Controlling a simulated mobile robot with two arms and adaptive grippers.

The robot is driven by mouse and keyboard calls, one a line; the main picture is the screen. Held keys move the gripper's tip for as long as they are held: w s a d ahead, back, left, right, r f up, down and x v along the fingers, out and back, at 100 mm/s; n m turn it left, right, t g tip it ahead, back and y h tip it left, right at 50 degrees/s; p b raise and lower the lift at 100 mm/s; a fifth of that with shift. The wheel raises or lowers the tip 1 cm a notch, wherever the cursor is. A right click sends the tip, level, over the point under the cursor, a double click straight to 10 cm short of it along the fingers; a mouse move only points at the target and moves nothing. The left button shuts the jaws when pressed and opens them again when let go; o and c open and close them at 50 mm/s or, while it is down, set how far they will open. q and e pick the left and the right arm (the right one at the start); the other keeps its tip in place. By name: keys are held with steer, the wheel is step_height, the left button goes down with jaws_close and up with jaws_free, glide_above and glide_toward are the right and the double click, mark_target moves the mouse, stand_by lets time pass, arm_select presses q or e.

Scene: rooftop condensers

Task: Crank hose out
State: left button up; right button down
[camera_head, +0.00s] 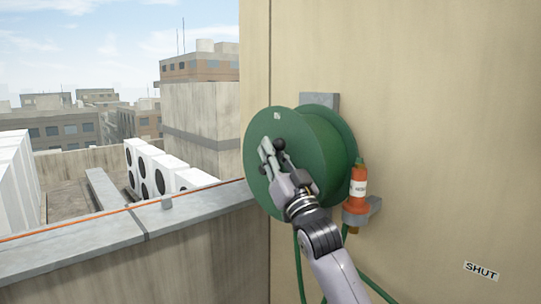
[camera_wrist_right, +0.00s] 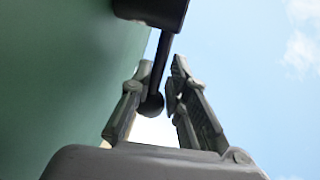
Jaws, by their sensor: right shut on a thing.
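The green hose reel (camera_head: 258,122) is mounted on the beige wall; its green side also fills the left of the right wrist view (camera_wrist_right: 60,75). A dark crank handle (camera_head: 279,144) with a rounded knob stands out from the reel face. My right gripper (camera_head: 269,152) is at the crank, shut on it; in the wrist view the handle's thin rod (camera_wrist_right: 164,58) passes between the fingers. Green hose (camera_head: 300,262) hangs below the reel. An orange nozzle (camera_head: 358,173) with a white label stands upright in a grey holder (camera_head: 357,216). My left gripper is out of view.
A grey bracket (camera_head: 321,100) backs the reel. A "SHUT" label (camera_head: 481,271) is on the wall at lower right. A parapet (camera_head: 80,246) with an orange line along it runs at left; white condensers (camera_head: 150,167) stand beyond it.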

steer(key=shift+d+r, duration=0.25)
steer(key=shift+r, duration=0.05)
steer(key=c, duration=1.9)
jaws_free()
steer(key=o, duration=0.3)
steer(key=shift+d+f, duration=0.15)
steer(key=shift+d, duration=0.05)
steer(key=shift+a+f, duration=0.1)
steer(key=shift+a, duration=0.05)
steer(key=shift+s+f, duration=0.1)
steer(key=shift+f, duration=0.1)
steer(key=v, duration=1.1)
steer(key=shift+s+d, duration=0.2)
steer(key=shift+s, duration=0.1)
steer(key=shift+c, duration=0.4)
